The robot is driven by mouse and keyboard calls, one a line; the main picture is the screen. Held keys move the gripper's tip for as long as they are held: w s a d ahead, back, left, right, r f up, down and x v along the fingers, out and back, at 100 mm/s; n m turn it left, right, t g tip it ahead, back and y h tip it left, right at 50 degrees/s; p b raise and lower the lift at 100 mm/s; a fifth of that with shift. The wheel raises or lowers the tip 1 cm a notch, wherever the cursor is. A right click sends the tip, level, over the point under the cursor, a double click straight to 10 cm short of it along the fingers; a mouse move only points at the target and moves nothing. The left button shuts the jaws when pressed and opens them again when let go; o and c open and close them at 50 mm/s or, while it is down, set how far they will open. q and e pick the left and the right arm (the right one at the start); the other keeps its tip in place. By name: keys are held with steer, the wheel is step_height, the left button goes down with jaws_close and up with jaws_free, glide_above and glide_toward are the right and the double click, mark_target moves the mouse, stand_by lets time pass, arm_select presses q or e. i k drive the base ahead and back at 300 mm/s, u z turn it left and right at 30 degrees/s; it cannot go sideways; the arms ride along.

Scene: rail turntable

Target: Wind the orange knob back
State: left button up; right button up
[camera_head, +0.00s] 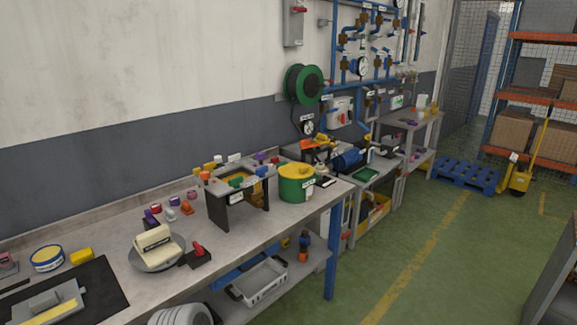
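A black stand with a grey top (217,186) stands on the near workbench, left of a green and yellow drum. Several small coloured pieces sit along its top. A small orange piece (205,175) is at its left front corner; it may be the orange knob, but it is too small to tell its shape or turn. Another small orange-red piece (187,208) lies on the bench left of the stand. Neither of my grippers is in view.
The workbench (213,262) also bears a grey dish (151,262) with a cream block, a black block with a red lever (198,255), and a dark mat (104,290). The green and yellow drum (297,185) stands right of the stand. Open floor (420,260) lies to the right.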

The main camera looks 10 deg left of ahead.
mark_target(204, 175)
steer(key=z, duration=0.35)
steer(key=i, duration=2.9)
steer(key=u, duration=3.3)
